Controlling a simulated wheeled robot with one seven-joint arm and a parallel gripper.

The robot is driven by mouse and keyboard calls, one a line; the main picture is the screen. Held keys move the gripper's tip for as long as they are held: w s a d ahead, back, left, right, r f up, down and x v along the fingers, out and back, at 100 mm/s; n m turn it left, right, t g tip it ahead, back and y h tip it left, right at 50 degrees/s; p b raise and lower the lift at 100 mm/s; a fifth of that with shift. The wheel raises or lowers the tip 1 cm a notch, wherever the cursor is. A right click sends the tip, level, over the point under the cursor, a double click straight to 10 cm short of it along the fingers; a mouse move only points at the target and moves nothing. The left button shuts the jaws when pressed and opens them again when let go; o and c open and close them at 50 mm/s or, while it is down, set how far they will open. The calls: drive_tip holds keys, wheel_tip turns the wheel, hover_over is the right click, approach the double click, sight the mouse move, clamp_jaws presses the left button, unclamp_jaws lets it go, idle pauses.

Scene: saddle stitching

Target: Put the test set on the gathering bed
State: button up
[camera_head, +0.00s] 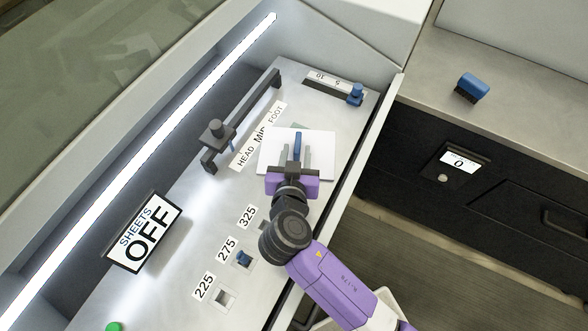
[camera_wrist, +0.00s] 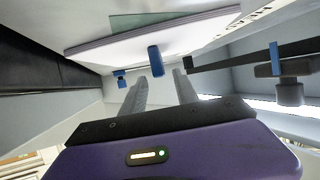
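The test set (camera_head: 323,150) is a flat white stack with a grey-green patch and an upright blue tab (camera_head: 297,145). In the head view it lies over the grey metal bed (camera_head: 190,220), beside the HEAD/MID/FOOT strip (camera_head: 247,151). The wrist view shows the stack's edge (camera_wrist: 190,32) and the blue tab (camera_wrist: 155,60). My gripper (camera_head: 296,157) is over the stack's near part. Its two grey fingers (camera_wrist: 161,76) stand apart, one on each side of the tab's line, with gaps visible. Whether the stack touches the bed everywhere is hidden.
A dark rail with a knob (camera_head: 216,132) stands left of the stack. A blue slider (camera_head: 355,94) sits by a scale at the back right. A blue block (camera_head: 473,87) lies on the right counter (camera_head: 520,85).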

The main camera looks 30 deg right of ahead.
drive_tip(key=b+v, duration=0.1)
drive_tip(key=v, duration=0.6)
drive_tip(key=shift+s+a+r+b, duration=0.15)
drive_tip(key=shift+s+b, duration=0.15)
drive_tip(key=shift+b, duration=0.1)
